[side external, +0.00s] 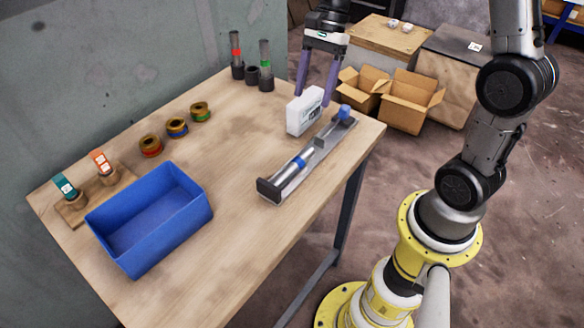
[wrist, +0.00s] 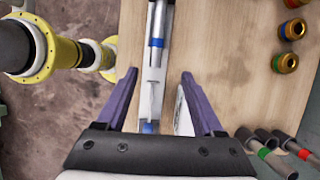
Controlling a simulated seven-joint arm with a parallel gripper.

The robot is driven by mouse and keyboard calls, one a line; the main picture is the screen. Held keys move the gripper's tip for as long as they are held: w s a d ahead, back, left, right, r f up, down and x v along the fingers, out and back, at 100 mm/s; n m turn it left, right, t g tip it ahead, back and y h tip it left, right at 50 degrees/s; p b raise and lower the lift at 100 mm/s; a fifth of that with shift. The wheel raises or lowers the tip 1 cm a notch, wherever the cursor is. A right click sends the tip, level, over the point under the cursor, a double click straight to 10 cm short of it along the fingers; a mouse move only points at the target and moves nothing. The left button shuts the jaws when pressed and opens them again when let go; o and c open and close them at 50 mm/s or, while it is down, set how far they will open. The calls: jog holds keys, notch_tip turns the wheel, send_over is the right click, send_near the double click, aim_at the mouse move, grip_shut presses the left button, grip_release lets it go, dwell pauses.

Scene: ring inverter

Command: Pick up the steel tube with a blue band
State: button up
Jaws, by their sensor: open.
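The steel tube with a blue band (side external: 294,168) lies in a long grey channel-shaped holder (side external: 318,155) near the table's front right edge. In the wrist view the tube (wrist: 157,25) is at the top centre, its blue band near its lower end. A blue piece (side external: 344,111) sits at the holder's far end. My gripper (side external: 314,99) is open and empty, with purple fingers pointing down near that far end and the white box. In the wrist view my gripper (wrist: 160,76) has its fingers on either side of the holder, and the tube is ahead of them.
A white box (side external: 303,112) stands beside the holder, close to my fingers. Tubes with red (side external: 236,48) and green (side external: 265,62) bands stand in dark holders at the back. Several spools (side external: 177,127) and a blue bin (side external: 150,215) are farther left. The table's middle is clear.

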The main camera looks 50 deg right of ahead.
aim_at(304, 153)
jog(key=x, duration=0.5)
jog(key=d+x, duration=0.1)
jog(key=x, duration=0.9)
jog(key=shift+s+d+f, duration=0.25)
jog(key=shift+d+f, duration=0.1)
jog(key=shift+c, duration=0.2)
grip_shut()
jog(key=shift+r, duration=0.1)
